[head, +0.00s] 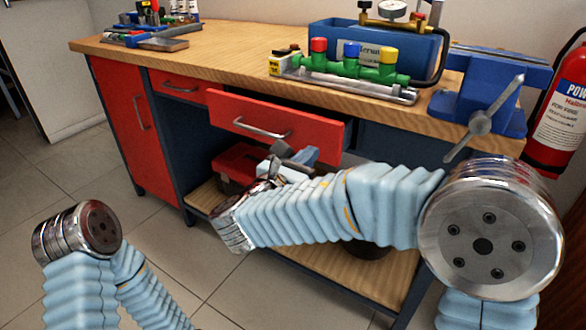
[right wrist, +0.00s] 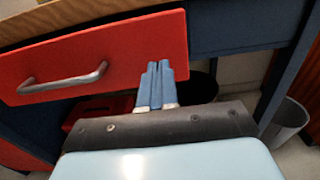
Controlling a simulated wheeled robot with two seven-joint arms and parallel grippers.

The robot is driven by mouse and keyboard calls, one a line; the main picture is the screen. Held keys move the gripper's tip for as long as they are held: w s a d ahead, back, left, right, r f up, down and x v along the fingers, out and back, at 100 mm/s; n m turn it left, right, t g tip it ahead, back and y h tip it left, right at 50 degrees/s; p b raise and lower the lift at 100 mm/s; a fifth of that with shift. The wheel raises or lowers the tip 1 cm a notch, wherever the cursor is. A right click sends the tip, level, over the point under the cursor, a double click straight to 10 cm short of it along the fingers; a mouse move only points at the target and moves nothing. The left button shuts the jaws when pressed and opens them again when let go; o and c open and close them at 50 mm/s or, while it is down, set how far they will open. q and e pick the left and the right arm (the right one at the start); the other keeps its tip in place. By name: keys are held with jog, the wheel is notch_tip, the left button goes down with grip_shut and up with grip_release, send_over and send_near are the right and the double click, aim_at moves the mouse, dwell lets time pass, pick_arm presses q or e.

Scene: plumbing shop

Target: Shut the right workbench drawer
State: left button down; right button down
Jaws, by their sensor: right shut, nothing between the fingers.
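The right workbench drawer (head: 320,132) has a red front and a metal bar handle (head: 248,127). Its front stands out from the bench, so the drawer is open. In the right wrist view the drawer front (right wrist: 140,45) fills the upper left, with its handle (right wrist: 62,80) at left. My right gripper (head: 300,156) is below the drawer's right part in the head view. Its blue fingers (right wrist: 157,68) are together and empty, overlapping the front's lower right edge in the wrist view. I cannot tell whether they touch it. My left gripper is out of view.
The left drawer (head: 180,86) is flush with the bench. A red toolbox (head: 236,166) sits on the lower shelf (head: 205,195). A green valve manifold (head: 345,66), blue bin (head: 370,40) and blue vise (head: 490,85) stand on top. A fire extinguisher (head: 562,115) stands at right.

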aim_at(323, 142)
jog(key=shift+x, duration=1.7)
jog(key=p+x, duration=0.1)
jog(key=x, duration=0.8)
jog(key=shift+p, duration=0.3)
jog(key=shift+w+d+r, duration=0.15)
jog(key=shift+d+r, duration=0.05)
